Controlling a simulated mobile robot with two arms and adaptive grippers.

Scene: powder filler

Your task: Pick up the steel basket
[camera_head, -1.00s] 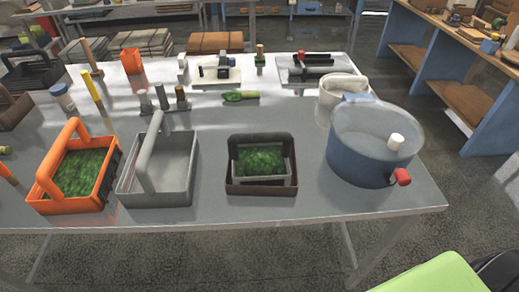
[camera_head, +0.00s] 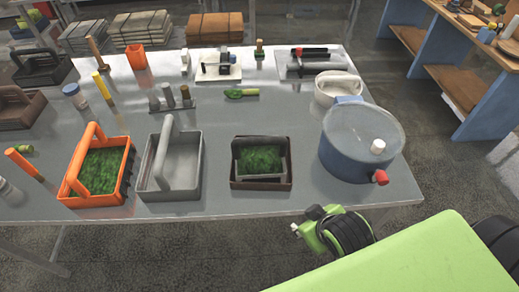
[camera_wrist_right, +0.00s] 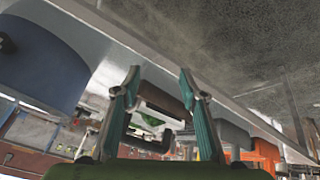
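The steel basket (camera_head: 170,188) is a grey, open box with an arched handle. It stands upright and empty on the table, between an orange basket and a dark brown tray. My right gripper (camera_head: 308,224) is low at the table's front edge, right of the steel basket and clear of it. In the right wrist view the two fingers of my gripper (camera_wrist_right: 160,76) are spread with nothing held between them. A grey shape, probably the steel basket (camera_wrist_right: 232,136), shows beyond the right finger, partly hidden. My left gripper is out of view.
The orange basket (camera_head: 72,198) holds green material. The dark brown tray (camera_head: 262,186) holds a smaller green-filled container. A blue pot (camera_head: 345,162) with a clear lid and red knob stands at right. The table (camera_head: 225,205) is bare along its front edge.

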